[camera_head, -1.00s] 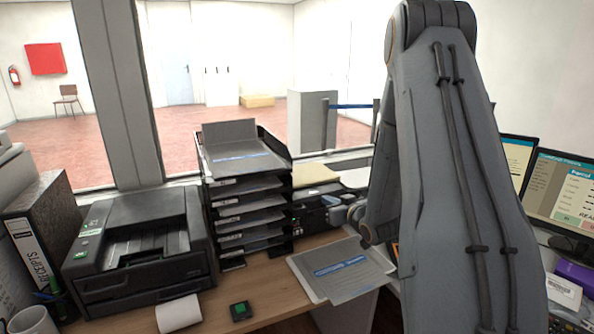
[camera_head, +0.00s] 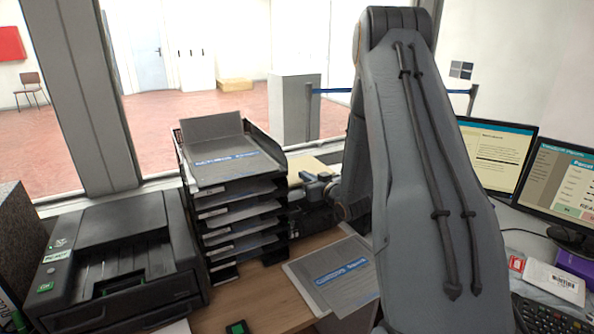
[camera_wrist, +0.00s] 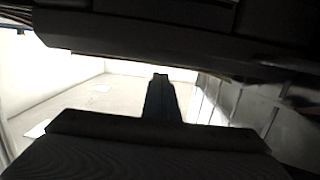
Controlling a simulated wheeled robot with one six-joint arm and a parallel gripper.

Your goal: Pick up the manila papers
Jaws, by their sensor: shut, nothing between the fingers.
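The manila papers (camera_head: 302,168) show as a pale tan sheet or stack on a dark surface, just right of the tray stack and below the window. Their right part is hidden by my arm. My gripper (camera_head: 314,180) is at the front edge of the papers in the head view, small and partly hidden. I cannot tell whether it touches them. It is shut with nothing held. In the wrist view a dark finger shape (camera_wrist: 160,98) stands against a bright, empty room, and no papers show there.
A black tray stack (camera_head: 238,215) holding grey sheets stands left of my gripper. A printer (camera_head: 115,255) is further left. A grey document with a blue band (camera_head: 335,272) lies on the desk below my arm. Monitors (camera_head: 497,150) and a keyboard (camera_head: 545,318) are at right.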

